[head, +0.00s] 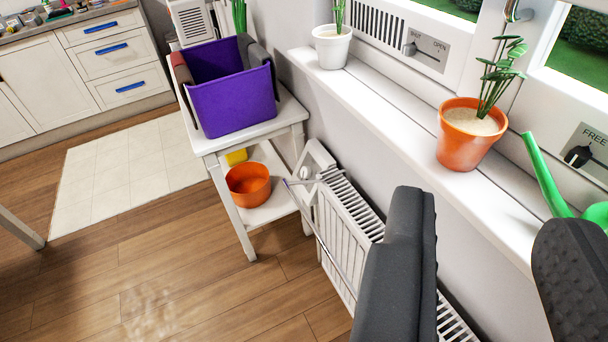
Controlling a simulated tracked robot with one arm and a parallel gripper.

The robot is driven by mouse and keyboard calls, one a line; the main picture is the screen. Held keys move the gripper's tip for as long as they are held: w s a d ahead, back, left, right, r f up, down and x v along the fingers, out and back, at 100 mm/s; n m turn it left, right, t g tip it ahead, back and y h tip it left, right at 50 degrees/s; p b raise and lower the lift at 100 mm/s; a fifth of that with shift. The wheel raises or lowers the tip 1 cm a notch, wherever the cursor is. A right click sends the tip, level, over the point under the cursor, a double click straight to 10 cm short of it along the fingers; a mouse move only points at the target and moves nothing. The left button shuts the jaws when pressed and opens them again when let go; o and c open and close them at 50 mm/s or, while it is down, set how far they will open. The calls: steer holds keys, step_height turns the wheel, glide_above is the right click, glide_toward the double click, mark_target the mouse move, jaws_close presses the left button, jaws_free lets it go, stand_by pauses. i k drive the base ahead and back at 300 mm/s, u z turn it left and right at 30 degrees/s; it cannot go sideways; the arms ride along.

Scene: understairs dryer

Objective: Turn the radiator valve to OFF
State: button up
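A white radiator (345,225) stands against the wall below the windowsill, its right part hidden behind my gripper. The fingers appear in front of the radiator and windowsill, apart from the knob.
A white side table (290,115) beside the radiator holds a purple bin (238,108), with an orange bowl (248,185) below. The windowsill (385,115) bears a white pot (332,48), an orange pot (468,140) and a green watering can (545,175).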

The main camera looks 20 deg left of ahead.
mark_target(305, 172)
steer(key=u, duration=0.05)
steer(key=k, duration=0.5)
steer(key=u, duration=1)
steer(key=i, duration=0.75)
steer(key=z, duration=0.2)
